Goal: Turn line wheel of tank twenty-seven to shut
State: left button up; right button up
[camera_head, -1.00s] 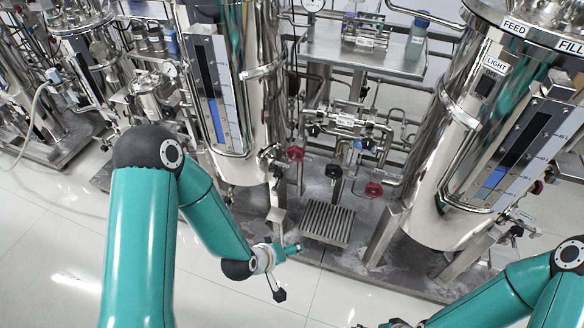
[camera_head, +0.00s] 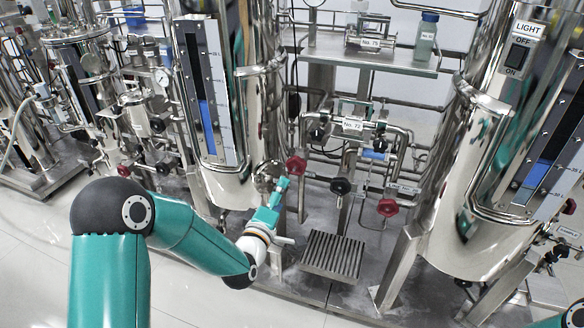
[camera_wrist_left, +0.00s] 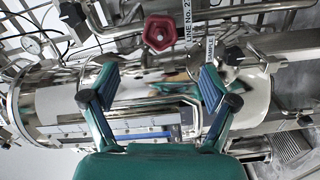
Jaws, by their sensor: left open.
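A red handwheel (camera_wrist_left: 163,33) shows in the left wrist view, just beyond my open fingertips and centred slightly above the gap. A label beside it (camera_wrist_left: 187,20) reads "LINE No. 2" with the rest cut off or unclear. In the head view a red handwheel (camera_head: 296,165) sits by the foot of the left steel tank (camera_head: 226,110), just up and right of my left gripper (camera_head: 282,185). My left gripper also shows in the left wrist view (camera_wrist_left: 157,75), its two fingers spread and empty, apart from the wheel. My right gripper is not in view.
A black knob (camera_head: 340,186) and another red handwheel (camera_head: 387,207) stand to the right among pipes. A black knob (camera_wrist_left: 234,55) by a "SAMPLE" label is close to my right-hand finger in the wrist view. A drain grate (camera_head: 331,255) lies below. The right tank (camera_head: 480,200) stands beyond.

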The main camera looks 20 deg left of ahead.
aim_at(293, 168)
pick_arm(q)
jog(key=w, duration=0.6)
jog(key=w+b, duration=0.1)
jog(key=w, duration=0.6)
jog(key=shift+d+f, duration=0.1)
jog(key=shift+d, duration=0.1)
jog(key=shift+c, duration=0.2)
jog(key=c, duration=1.1)
jog(key=shift+a, duration=0.35)
jog(key=shift+d+f, duration=0.1)
jog(key=shift+d, duration=0.15)
